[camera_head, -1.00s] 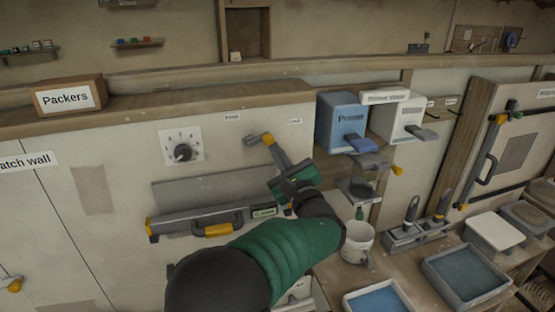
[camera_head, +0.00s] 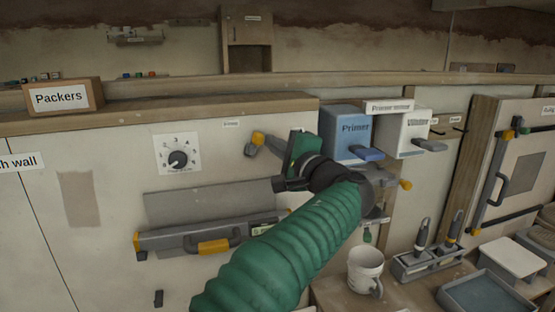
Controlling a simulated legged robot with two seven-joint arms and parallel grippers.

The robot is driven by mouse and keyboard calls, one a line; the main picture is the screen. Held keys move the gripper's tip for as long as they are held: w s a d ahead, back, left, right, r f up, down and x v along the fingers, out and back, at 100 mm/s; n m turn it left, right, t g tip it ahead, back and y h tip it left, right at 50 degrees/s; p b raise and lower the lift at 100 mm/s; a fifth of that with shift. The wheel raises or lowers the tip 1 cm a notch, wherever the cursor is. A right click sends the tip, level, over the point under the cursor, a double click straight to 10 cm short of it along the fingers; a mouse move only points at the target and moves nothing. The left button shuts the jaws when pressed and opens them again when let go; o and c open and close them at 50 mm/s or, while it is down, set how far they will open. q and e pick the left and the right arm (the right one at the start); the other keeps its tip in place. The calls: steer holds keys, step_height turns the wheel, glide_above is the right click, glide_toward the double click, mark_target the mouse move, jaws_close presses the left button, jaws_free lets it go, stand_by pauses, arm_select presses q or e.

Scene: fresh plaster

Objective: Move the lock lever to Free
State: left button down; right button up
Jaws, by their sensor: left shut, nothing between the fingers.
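The lock lever (camera_head: 257,139) is on the pale wall panel right of the numbered dial. Its grey base is at lower left and its yellow end points up and slightly right. The Free label (camera_head: 231,124) is above and left of it. The Lock label is hidden behind my gripper. My left gripper (camera_head: 271,143) is shut and empty, with its grey fingers just right of the yellow end. They look close to or touching it; I cannot tell which. My green arm covers the panel below and right. My right gripper is not in view.
The dial (camera_head: 178,159) is left of the lever. A grey bar with a yellow handle (camera_head: 214,246) runs below. Blue Primer (camera_head: 347,128) and white (camera_head: 402,135) dispensers stick out to the right. A mug (camera_head: 365,270) stands below them.

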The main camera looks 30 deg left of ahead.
arm_select(q)
steer(key=shift+s+a+r+n+g+b, duration=0.15)
steer(key=shift+s+a+r+n+b, duration=0.15)
steer(key=shift+n, duration=0.4)
steer(key=shift+s+a+r+n+g+b, duration=0.15)
steer(key=shift+n+b, duration=0.25)
steer(key=shift+n, duration=0.3)
steer(key=shift+w+d+h, duration=0.1)
steer(key=shift+h, duration=0.3)
